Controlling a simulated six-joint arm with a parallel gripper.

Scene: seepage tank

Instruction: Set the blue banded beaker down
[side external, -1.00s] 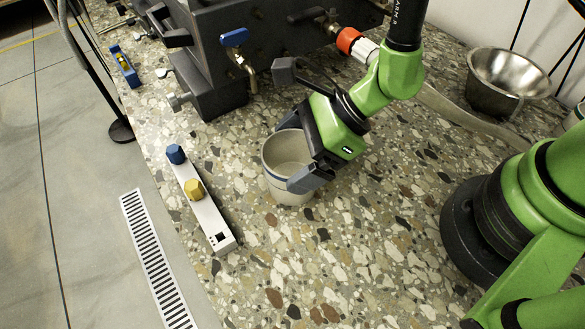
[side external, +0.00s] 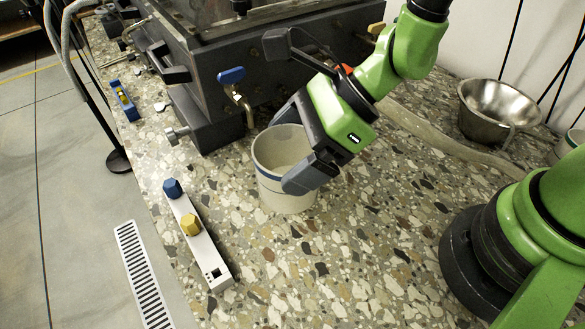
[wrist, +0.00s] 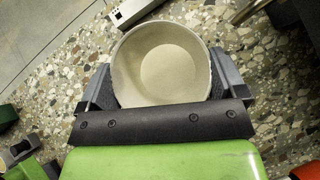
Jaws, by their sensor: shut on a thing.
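The beaker (side external: 283,198) is a pale, cream-grey cup with a thin blue band, seen in the side view. It stands nearly upright with its open mouth up, and it looks empty. My gripper (side external: 286,152) is shut on it, one finger on each side. The beaker appears to hang a little above the speckled counter, though the gap under its base is hard to judge. In the wrist view the beaker (wrist: 163,60) lies between my two fingers, its pale floor in plain sight.
A dark tank (side external: 215,90) with a blue-handled valve (side external: 231,76) stands behind the beaker. A white strip with blue and yellow knobs (side external: 205,245) lies to the left front. A metal bowl (side external: 498,108) sits at the back right. The speckled counter (side external: 340,240) in front is clear.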

